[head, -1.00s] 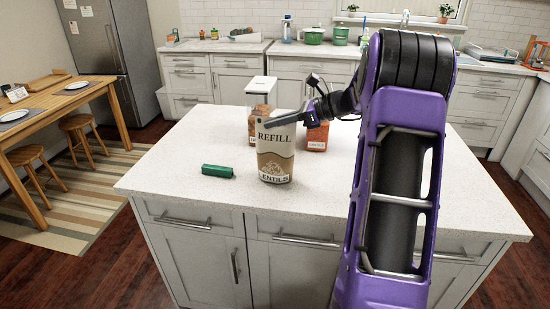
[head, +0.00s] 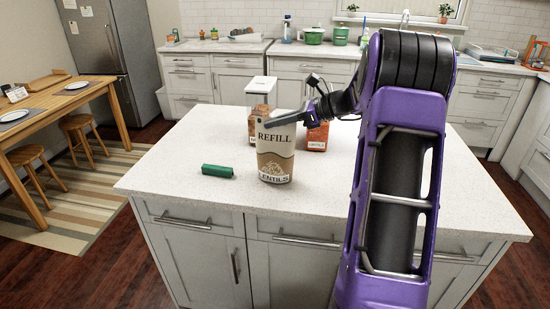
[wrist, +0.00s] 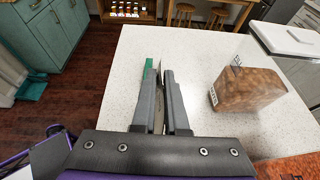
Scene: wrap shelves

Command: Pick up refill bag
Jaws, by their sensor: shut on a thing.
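The refill bag (head: 275,160), a brown and cream pouch lettered "REFILL" and "LENTILS", stands upright at the island's front middle in the head view. My gripper (head: 277,120) reaches it from the right and is shut on its top edge. In the wrist view, my gripper (wrist: 160,75) has its two fingers close together with the thin edge of the refill bag (wrist: 158,105) between them. I cannot tell whether the bag's base touches the counter.
A green cylinder-like object (head: 217,170) lies left of the bag. Behind the bag stand a white-lidded container (head: 261,92) with brown contents and an orange-red container (head: 317,138). The island counter (head: 400,195) is clear at the front left and right.

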